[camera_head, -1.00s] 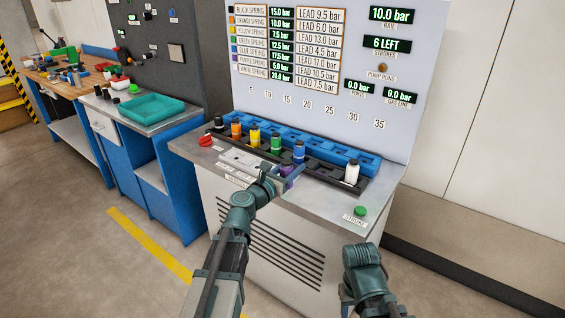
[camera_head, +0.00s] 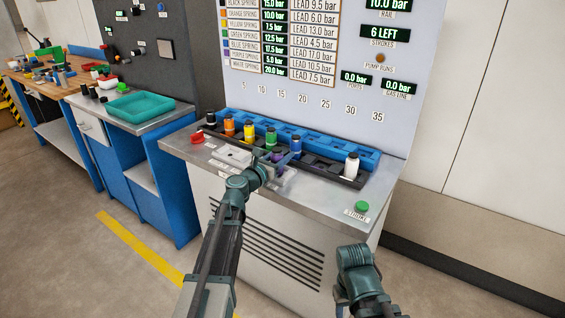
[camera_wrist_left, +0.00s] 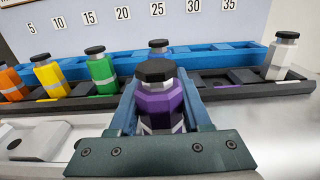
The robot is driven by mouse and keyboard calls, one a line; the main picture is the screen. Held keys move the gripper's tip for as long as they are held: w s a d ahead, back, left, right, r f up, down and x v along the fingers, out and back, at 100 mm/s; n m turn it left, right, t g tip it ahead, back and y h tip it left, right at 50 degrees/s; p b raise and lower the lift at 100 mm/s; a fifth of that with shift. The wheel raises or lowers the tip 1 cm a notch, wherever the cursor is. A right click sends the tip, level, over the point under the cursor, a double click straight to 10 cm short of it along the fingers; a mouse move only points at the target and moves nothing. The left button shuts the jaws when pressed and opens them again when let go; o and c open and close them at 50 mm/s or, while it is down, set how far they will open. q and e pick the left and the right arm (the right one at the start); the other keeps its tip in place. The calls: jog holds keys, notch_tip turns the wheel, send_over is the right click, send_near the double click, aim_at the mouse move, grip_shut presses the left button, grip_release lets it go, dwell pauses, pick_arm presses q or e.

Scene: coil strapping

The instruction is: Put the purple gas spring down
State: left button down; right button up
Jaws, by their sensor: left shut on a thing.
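The purple gas spring (camera_wrist_left: 160,105), with a black cap, stands upright between the fingers of my left gripper (camera_wrist_left: 158,110). In the head view, the left gripper (camera_head: 280,158) holds the purple spring (camera_head: 277,155) at the front of the dark rack (camera_head: 318,170), close to the green spring (camera_head: 271,139) and blue spring (camera_head: 295,146). The spring's lower end is hidden by the gripper, so I cannot tell whether it touches anything. My right gripper (camera_head: 356,262) is low in front of the bench; its fingers do not show clearly.
Black, orange (camera_head: 229,126) and yellow (camera_head: 249,133) springs stand at the rack's left. A white spring (camera_head: 351,167) stands at its right, with empty places before it. A blue rack (camera_head: 310,138) runs behind. A pale fixture (camera_head: 232,155) and green button (camera_head: 362,207) sit on the bench.

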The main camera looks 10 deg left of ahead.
pick_arm(q)
jog(key=shift+f, duration=0.15)
pick_arm(e)
jog(key=shift+f, duration=0.15)
pick_arm(q)
jog(key=shift+f, duration=0.1)
pick_arm(e)
jog(key=shift+f, duration=0.1)
pick_arm(q)
jog(key=shift+f, duration=0.15)
jog(key=shift+c, duration=1.8)
grip_release()
jog(key=shift+r, duration=0.2)
jog(key=v, duration=1.2)
jog(key=shift+r, duration=0.1)
